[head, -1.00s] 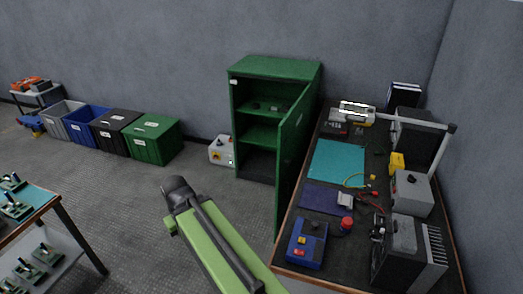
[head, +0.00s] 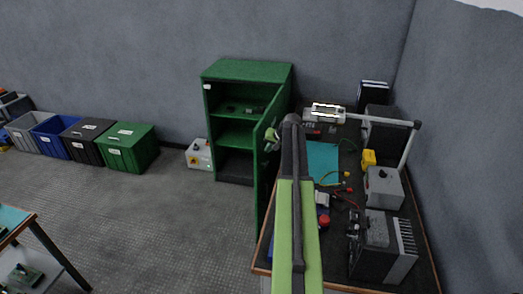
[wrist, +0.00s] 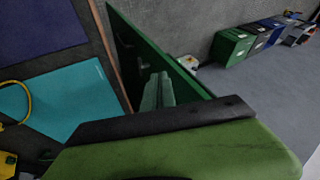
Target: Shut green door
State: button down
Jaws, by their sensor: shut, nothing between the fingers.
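The green cabinet (head: 247,72) stands against the back wall with its front open. Its green door (head: 262,178) is swung wide open, hinged on the right and sticking out toward me beside the workbench. In the wrist view the door (wrist: 137,50) shows as a dark green panel close to the fingers. My gripper (head: 271,139) is at the upper part of the door, on its outer, bench-facing side. Its fingers (wrist: 157,88) are shut and empty beside the panel. I cannot tell whether they touch it. My arm hides part of the bench.
The workbench (head: 420,245) on the right is crowded with a lamp (head: 413,140), grey boxes and a teal mat (head: 322,160). A small grey box (head: 199,154) stands left of the cabinet. Bins (head: 127,147) line the wall. The floor before the cabinet is clear.

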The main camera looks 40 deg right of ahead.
jog(key=s+d+m, duration=0.1)
jog(key=s+d, duration=0.1)
jog(key=d, duration=0.3)
jog(key=b, duration=0.8)
send_near(259, 154)
jog(key=shift+h, duration=0.3)
jog(key=shift+x, duration=2.5)
jog(key=shift+s, duration=0.1)
